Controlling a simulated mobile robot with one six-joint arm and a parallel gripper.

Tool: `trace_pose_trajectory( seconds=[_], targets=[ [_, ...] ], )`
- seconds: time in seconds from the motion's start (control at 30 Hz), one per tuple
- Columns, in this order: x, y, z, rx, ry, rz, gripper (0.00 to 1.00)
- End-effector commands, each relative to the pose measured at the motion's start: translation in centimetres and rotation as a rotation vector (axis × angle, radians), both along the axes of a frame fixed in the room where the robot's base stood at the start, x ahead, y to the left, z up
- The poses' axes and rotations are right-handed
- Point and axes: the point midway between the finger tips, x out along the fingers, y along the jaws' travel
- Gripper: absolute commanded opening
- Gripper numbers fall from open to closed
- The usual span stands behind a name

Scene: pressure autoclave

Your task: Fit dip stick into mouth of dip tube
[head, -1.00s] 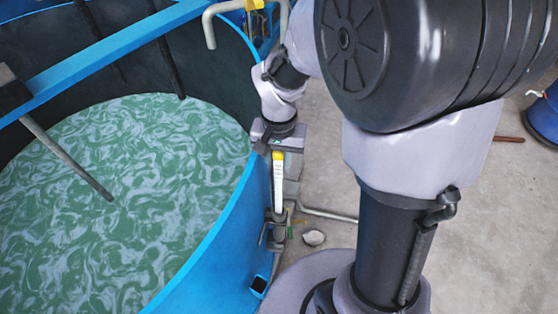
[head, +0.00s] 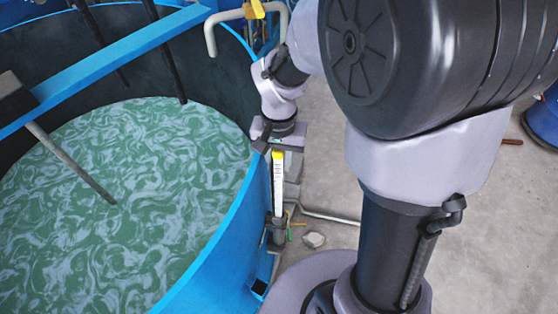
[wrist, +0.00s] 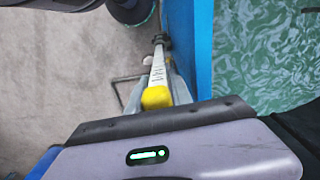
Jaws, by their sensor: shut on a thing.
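The dip stick (head: 278,190) is a white graduated strip with a yellow top end. My gripper (head: 278,149) is shut on it near that yellow end. The stick hangs nearly upright just outside the blue tank wall. The dip tube (head: 276,232) is a grey upright fitting below, beside the wall. The stick's lower end is at the tube's mouth in the head view; I cannot tell whether it is inside. In the wrist view the stick (wrist: 158,71) runs away from its yellow end toward the dark tube mouth (wrist: 161,40).
The blue tank (head: 222,250) with swirling green liquid (head: 130,190) fills the left side. A bent beige pipe (head: 212,35) with a yellow lever stands above the rim. A thin pipe (head: 330,217) runs near the floor. Concrete floor at right is mostly clear; a blue drum (head: 543,118) stands there.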

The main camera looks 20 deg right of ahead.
Motion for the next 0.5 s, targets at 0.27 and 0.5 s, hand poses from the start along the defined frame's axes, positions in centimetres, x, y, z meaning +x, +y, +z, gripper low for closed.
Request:
trace_pose_trajectory(
  seconds=[0.27,0.5],
  targets=[
    [0.0,0.0,1.8,0.0,-0.001,0.001,0.0],
    [0.0,0.0,3.1,0.0,-0.001,0.001,0.0]
  ],
)
